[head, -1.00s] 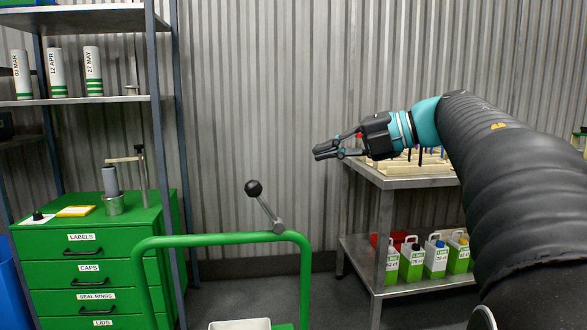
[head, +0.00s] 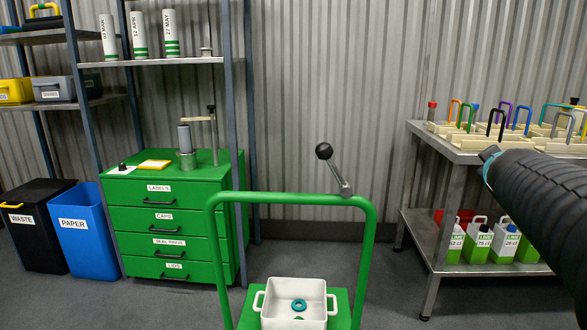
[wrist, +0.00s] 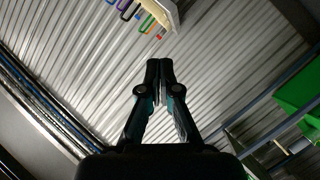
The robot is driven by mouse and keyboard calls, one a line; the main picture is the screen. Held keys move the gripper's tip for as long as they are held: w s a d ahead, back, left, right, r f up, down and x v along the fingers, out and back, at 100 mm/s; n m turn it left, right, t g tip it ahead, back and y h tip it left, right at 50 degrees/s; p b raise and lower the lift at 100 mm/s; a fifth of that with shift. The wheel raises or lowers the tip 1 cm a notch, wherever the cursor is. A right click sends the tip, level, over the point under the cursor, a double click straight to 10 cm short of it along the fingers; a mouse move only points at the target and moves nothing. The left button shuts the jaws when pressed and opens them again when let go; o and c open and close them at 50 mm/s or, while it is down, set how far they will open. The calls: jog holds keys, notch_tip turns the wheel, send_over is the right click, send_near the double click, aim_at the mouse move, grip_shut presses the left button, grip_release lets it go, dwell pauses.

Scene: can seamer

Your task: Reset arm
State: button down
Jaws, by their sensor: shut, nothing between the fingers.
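My gripper (wrist: 160,68) shows in the wrist view with its fingertips together and nothing between them. It is in free air, with the corrugated wall behind it. A white two-handled tub (head: 293,318) sits on the trolley and holds a teal ring (head: 299,305).
A green drawer cabinet (head: 170,222) stands left, below a shelf (head: 150,62) with white tubes. Blue (head: 85,240) and black (head: 38,225) bins stand far left. A steel table (head: 440,155) with colored-handled trays and bottles below stands right, beside my arm. The floor between is clear.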

jog(key=s+a+f+m+g+y, duration=0.2)
jog(key=s+a+f+g, duration=0.1)
jog(key=s+a+f, duration=0.4)
jog(key=s+a+f+m+g+y, duration=0.1)
jog(key=s+a+f+m+g, duration=0.15)
jog(key=s+f, duration=0.5)
jog(key=s+a+f+g+y, duration=0.1)
jog(key=s+a+f+y, duration=0.1)
jog(key=s+a+f, duration=0.2)
jog(key=s+a+f+n+g+y, duration=0.1)
jog(key=s+a+f, duration=0.3)
jog(key=a, duration=0.7)
jog(key=shift+s+f+y, duration=0.2)
jog(key=shift+s+y, duration=0.5)
jog(key=shift+s, duration=0.3)
jog(key=shift+n, duration=0.25)
